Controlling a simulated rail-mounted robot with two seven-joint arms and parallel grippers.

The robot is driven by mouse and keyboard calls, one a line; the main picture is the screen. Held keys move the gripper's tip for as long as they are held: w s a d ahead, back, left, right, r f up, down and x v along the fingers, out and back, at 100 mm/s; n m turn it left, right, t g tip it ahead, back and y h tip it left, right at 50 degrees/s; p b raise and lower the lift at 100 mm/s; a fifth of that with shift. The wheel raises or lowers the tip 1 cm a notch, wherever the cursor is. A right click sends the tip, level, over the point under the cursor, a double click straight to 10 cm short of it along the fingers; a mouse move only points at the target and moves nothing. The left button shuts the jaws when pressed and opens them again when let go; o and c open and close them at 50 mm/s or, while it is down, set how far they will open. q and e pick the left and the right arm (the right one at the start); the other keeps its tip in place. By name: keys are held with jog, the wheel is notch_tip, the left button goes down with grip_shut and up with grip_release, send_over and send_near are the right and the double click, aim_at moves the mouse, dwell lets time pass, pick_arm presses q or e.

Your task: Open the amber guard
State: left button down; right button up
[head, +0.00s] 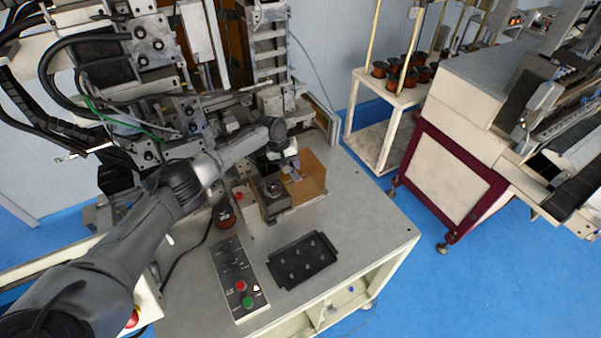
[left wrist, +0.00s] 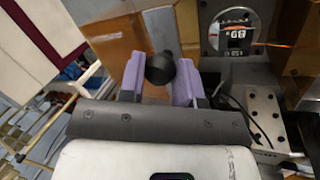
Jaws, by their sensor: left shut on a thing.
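The amber guard (head: 312,180) is a brownish, see-through panel on the winder bench, right of the winding head. It also shows in the left wrist view (left wrist: 112,52) behind the fingers. My left gripper (head: 293,168) reaches over the bench to the guard from the left. In the left wrist view its two purple fingers (left wrist: 160,78) are shut on a round black knob (left wrist: 160,67), one finger on each side. In the head view the knob is hidden by the gripper. How far the guard stands open is hard to tell. My right gripper is in neither view.
A control panel (head: 238,278) with red and green buttons and a black tray (head: 303,258) with several pegs lie at the bench front. A copper spool (head: 225,215) stands left of the winder. A shelf (head: 385,95) holds several spools behind. The bench's right side is clear.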

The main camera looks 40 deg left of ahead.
pick_arm(q)
jog(key=shift+w+d, duration=0.1)
jog(key=shift+w, duration=0.1)
jog(key=c, duration=0.8)
grip_release()
jog(key=shift+r, duration=0.1)
jog(key=b+v, duration=0.1)
jog(key=v, duration=1.2)
jog(key=shift+s+a+r+b, duration=0.2)
jog(key=shift+r+b, duration=0.15)
jog(key=shift+f, duration=0.1)
